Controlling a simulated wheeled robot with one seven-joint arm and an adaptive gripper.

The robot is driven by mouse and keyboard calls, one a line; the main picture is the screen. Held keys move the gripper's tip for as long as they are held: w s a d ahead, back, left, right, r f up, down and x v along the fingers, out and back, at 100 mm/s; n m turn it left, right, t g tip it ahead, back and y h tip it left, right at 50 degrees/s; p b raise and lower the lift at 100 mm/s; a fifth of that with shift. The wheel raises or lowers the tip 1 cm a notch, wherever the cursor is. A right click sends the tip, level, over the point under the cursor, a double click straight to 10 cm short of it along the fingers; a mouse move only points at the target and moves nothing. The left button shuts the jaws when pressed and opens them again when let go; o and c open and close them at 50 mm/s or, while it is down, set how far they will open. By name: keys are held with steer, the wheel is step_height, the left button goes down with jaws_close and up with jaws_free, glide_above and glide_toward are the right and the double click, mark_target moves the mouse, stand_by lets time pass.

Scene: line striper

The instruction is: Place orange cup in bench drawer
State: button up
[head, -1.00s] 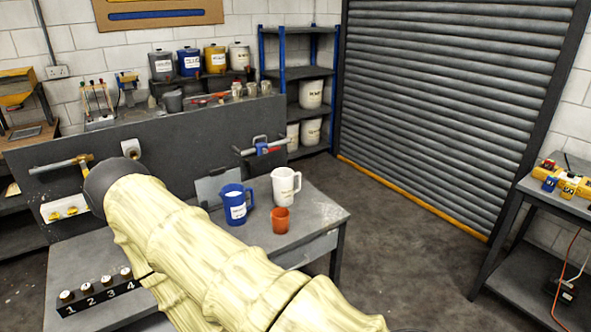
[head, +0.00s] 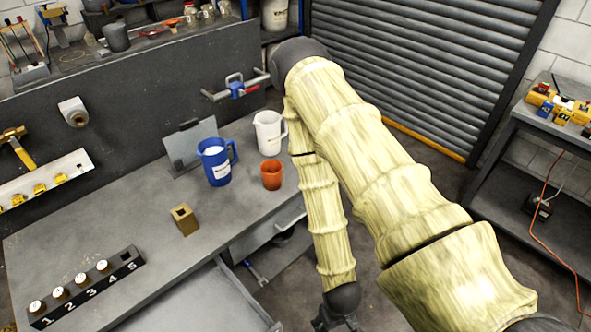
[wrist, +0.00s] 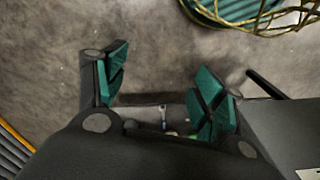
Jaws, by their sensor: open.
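The orange cup (head: 271,176) stands upright on the grey bench (head: 110,225), near its right end, in the head view. My gripper (head: 336,322) hangs low at the bottom of the head view, right of the bench and well apart from the cup. In the wrist view my gripper (wrist: 162,92) has its green-padded fingers spread, with nothing held between them. The cup is not in the wrist view.
A blue jug (head: 215,165) and a white jug (head: 268,134) stand close behind the cup. A small brown block (head: 184,219) and a numbered rack (head: 85,287) are farther left.

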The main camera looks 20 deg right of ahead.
steer(key=shift+o, duration=0.5)
steer(key=w+d+r+h+b, duration=0.1)
steer(key=w+d+r, duration=0.1)
steer(key=w, duration=0.8)
steer(key=shift+w+d+t, duration=0.25)
steer(key=shift+w+t, duration=0.15)
step_height(320, 180, up, 24)
steer(key=t+y+b, duration=0.1)
steer(key=t+b, duration=0.3)
glide_above(272, 175)
steer(key=s+d, duration=0.1)
steer(key=shift+x, duration=2.15)
steer(key=shift+p+x, duration=0.55)
steer(key=shift+x, duration=2.1)
steer(key=shift+a, duration=0.1)
steer(key=shift+r, duration=0.1)
steer(key=c, duration=1.2)
steer(key=shift+r, duration=0.15)
